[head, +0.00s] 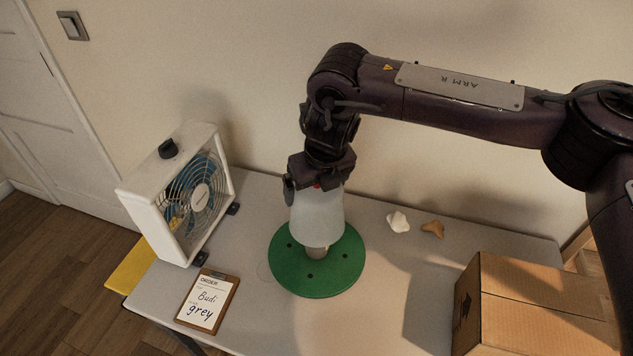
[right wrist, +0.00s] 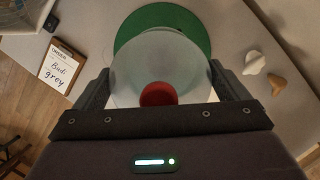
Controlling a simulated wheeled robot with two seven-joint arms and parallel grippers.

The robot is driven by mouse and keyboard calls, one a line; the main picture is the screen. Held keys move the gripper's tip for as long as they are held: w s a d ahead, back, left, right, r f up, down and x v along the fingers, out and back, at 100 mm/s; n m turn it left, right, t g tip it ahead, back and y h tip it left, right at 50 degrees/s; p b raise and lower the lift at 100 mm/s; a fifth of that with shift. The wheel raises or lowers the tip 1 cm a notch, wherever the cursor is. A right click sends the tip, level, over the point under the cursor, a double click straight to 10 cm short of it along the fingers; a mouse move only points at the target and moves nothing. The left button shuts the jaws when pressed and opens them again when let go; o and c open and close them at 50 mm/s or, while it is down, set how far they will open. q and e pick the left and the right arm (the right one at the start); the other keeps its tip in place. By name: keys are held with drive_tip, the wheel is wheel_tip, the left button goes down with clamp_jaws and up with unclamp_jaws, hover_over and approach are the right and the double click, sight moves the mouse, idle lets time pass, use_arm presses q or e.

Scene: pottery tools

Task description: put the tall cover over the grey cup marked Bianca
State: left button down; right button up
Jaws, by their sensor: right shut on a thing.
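My right gripper (head: 318,190) is shut on the tall cover (head: 316,218), a pale, frosted, tapering shape with a red knob on top. In the right wrist view the cover (right wrist: 190,72) is between the two fingers, its red knob facing the camera. The cover is upright above the green round board (head: 345,275). Below its rim shows the lower part of a grey cup (head: 317,252), standing on the board; the rest is hidden. I cannot tell how far the cover is around the cup. No name shows on the cup. My left gripper is not in view.
A clipboard (head: 208,302) reads "Budi" and "grey", not Bianca. A white box fan (head: 160,205) stands at the left. A white lump (head: 398,221) and a brown piece (head: 433,229) lie right of the board. A cardboard box (head: 530,300) stands at the right front.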

sight(321, 203)
drive_tip(key=shift+f+b, duration=0.4)
drive_tip(key=shift+f, duration=0.9)
use_arm(q)
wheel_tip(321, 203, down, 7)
drive_tip(key=b, duration=0.5)
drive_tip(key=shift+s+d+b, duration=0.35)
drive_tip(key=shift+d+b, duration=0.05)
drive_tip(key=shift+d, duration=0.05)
use_arm(e)
wheel_tip(321, 203, down, 8)
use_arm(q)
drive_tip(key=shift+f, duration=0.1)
use_arm(e)
drive_tip(key=shift+r, duration=0.1)
drive_tip(key=o, duration=0.6)
drive_tip(key=shift+o, duration=0.2)
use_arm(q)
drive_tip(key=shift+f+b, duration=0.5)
use_arm(e)
drive_tip(key=v, duration=0.7)
drive_tip(key=shift+s+r, duration=0.1)
drive_tip(key=shift+r, duration=0.3)
